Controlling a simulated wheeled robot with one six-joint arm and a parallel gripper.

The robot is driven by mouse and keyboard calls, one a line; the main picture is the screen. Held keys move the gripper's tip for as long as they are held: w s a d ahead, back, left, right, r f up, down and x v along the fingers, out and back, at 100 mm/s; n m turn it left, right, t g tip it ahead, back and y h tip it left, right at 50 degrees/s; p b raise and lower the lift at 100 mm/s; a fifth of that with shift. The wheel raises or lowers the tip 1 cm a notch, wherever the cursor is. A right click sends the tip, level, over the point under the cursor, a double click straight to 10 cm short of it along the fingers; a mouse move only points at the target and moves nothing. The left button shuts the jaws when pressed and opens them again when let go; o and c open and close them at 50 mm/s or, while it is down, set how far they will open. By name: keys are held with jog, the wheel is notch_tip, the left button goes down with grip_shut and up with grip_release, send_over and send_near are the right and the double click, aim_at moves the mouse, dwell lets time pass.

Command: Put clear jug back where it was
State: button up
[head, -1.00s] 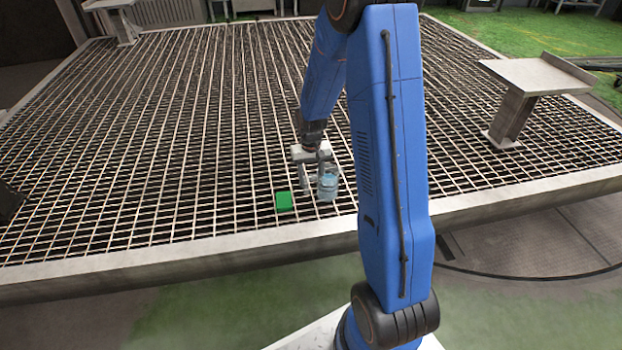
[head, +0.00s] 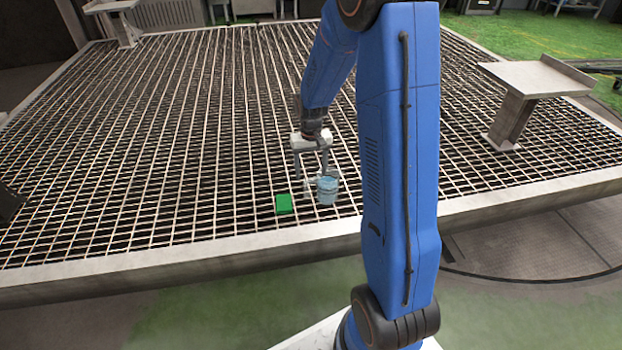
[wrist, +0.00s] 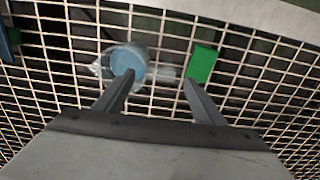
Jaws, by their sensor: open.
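The clear jug (head: 327,191), with a bluish top, stands upright on the grating near its front edge. In the wrist view the jug (wrist: 136,60) has a see-through handle pointing right. My gripper (head: 312,178) is open and empty, just above and behind the jug. In the wrist view my gripper (wrist: 159,78) has its left fingertip overlapping the jug's top and its right fingertip near the green block; the handle shows between them. I cannot tell whether a finger touches the jug.
A green block (head: 284,203) lies just left of the jug on the grating, also seen in the wrist view (wrist: 202,62). A grey pedestal table (head: 530,78) stands at the right. The grating (head: 150,150) is clear to the left and behind.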

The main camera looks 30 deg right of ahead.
jog(key=s+a+r+n+t, duration=0.1)
jog(key=s+a+r, duration=0.2)
jog(key=s+r, duration=0.55)
jog(key=s+a+r+t, duration=0.1)
jog(key=s+a+r, duration=0.3)
jog(key=r, duration=0.8)
jog(key=s+a+r+n+t, duration=0.1)
jog(key=s+r, duration=0.1)
jog(key=s, duration=0.7)
jog(key=s+a+r+n+t, duration=0.1)
jog(key=s, duration=0.9)
jog(key=shift+s+a+r+t, duration=0.2)
jog(key=shift+a+r+t, duration=0.1)
jog(key=shift+r+t, duration=0.1)
